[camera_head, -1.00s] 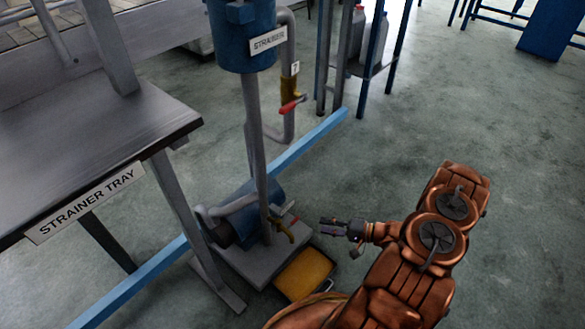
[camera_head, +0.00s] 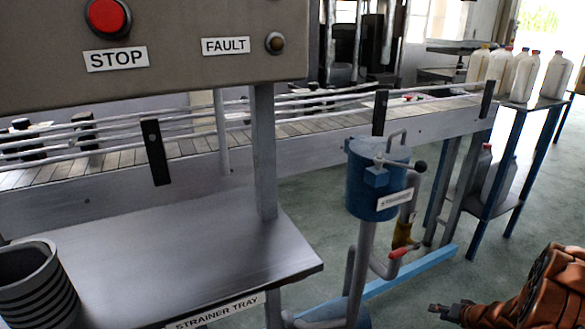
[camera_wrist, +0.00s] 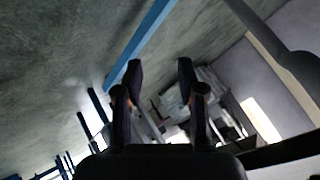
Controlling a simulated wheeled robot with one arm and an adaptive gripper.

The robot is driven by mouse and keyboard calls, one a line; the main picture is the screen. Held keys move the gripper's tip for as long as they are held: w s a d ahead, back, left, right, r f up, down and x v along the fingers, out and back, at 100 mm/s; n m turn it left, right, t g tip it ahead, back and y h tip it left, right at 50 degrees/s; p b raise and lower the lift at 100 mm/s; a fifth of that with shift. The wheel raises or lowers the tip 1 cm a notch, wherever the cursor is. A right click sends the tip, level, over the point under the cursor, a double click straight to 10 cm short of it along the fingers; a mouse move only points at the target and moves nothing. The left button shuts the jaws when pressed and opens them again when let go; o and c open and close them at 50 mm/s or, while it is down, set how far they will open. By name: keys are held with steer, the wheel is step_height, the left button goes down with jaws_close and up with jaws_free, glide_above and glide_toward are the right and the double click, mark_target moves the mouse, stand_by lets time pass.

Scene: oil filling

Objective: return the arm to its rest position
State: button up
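My gripper (camera_head: 447,310) shows at the bottom right of the head view, at the end of my copper-coloured arm. It is apart from the blue strainer and its pipes, to their right. In the wrist view my gripper (camera_wrist: 160,75) has its two dark fingers spread with a gap between them. Nothing is held between the fingers. Most of my arm is cut off by the right and bottom edges of the head view.
The strainer tray table (camera_head: 200,262) holds a ribbed grey container (camera_head: 38,288). A conveyor (camera_head: 330,132) runs behind. Open floor (camera_head: 440,268) lies around my gripper.

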step_height(320, 180, up, 20)
steer(key=w+d+f+n+g+h+p, duration=0.1)
steer(key=g+h+p, duration=0.1)
steer(key=h+p, duration=0.35)
steer(key=s+a+r+g+h+p, duration=0.1)
steer(key=s+a+r+p, duration=0.25)
steer(key=r, duration=0.45)
steer(key=s+a+r+g+p, duration=0.1)
steer(key=s+a+r+p, duration=0.25)
steer(key=r, duration=0.55)
steer(key=s+a+r+n+g+y+p, duration=0.1)
steer(key=s+a+r+g+p, duration=0.1)
steer(key=s+a+r+p, duration=0.2)
steer(key=s+a+r+n+g+y+p, duration=0.1)
steer(key=s+a+r+p, duration=0.3)
steer(key=s+a+r, duration=0.5)
steer(key=s+a+r+n+g+y+p, duration=0.2)
steer(key=s+a+r, duration=0.5)
steer(key=s+a, duration=0.6)
steer(key=s+n+g+p, duration=0.1)
steer(key=s+p, duration=0.1)
steer(key=s, duration=0.2)
steer(key=shift+s+r, duration=0.2)
steer(key=shift+s, duration=0.05)
